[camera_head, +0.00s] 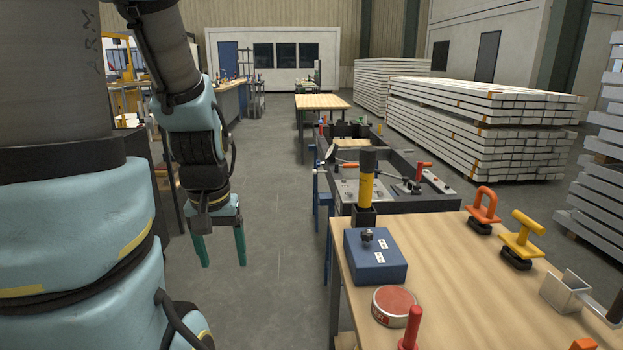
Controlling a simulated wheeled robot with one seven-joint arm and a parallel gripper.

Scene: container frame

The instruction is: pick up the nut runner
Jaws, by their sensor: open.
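An upright tool with a black top and a yellow body (366,186) appears to be the nut runner. Its lower end is hidden in a black holder (363,215) at the far left corner of the wooden workbench (480,300). My gripper (224,262) has two green fingers pointing down and spread apart, with nothing between them. It hangs over the floor, left of the workbench and apart from the tool.
A blue box (376,262) with a knob stands just in front of the holder. A red round tin (394,306), a red handle (411,328), orange (482,207) and yellow (522,236) handled tools stand on the bench. A grey workstation (395,182) lies behind. The aisle floor is clear.

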